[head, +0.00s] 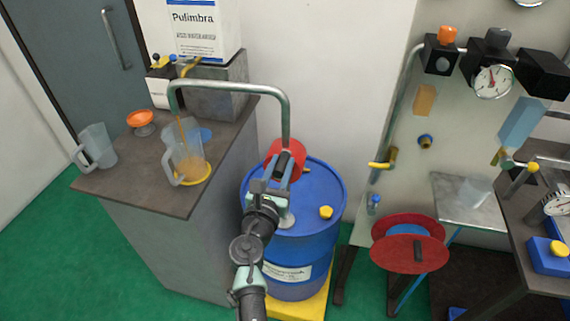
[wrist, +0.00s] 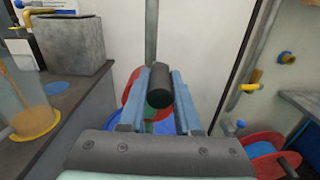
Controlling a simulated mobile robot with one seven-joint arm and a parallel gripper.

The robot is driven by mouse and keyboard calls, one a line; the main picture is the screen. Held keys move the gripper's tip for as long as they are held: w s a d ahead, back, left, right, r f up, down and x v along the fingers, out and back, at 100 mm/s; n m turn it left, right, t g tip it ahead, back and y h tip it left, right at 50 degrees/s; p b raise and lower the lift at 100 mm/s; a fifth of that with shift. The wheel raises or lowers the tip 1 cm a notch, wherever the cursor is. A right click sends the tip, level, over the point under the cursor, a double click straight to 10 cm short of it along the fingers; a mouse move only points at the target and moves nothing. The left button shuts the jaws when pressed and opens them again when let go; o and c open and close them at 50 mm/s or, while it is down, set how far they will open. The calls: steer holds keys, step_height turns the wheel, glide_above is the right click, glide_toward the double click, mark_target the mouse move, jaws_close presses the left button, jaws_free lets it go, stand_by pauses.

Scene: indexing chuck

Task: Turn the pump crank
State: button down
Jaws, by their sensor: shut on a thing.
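The pump stands on the blue drum (head: 328,188). Its crank is a red disc (head: 271,152) with a dark cylindrical handle (wrist: 159,86). My gripper (head: 283,166) reaches to the crank from the front, and its two fingers are closed around the dark handle, one on each side. The grip also shows in the wrist view, with the red disc (wrist: 131,92) behind the fingers and partly hidden. A grey pipe (head: 230,87) arches from the pump to the left, over a clear jug (head: 187,147). Orange-brown liquid shows at the pipe's outlet and in the jug.
The jug stands at a yellow ring (head: 208,176) on the grey counter (head: 150,187). A yellow cap (head: 326,212) sits on the drum. Another red wheel (head: 409,254) is at the right.

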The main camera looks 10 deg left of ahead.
steer(key=shift+a+r, duration=0.15)
steer(key=shift+a, duration=0.05)
steer(key=c, duration=0.6)
jaws_free()
steer(key=shift+s+d, duration=0.1)
steer(key=shift+s+f, duration=0.2)
steer(key=shift+s, duration=0.05)
steer(key=s, duration=1.2)
steer(key=shift+s, duration=0.15)
steer(key=shift+r, duration=0.1)
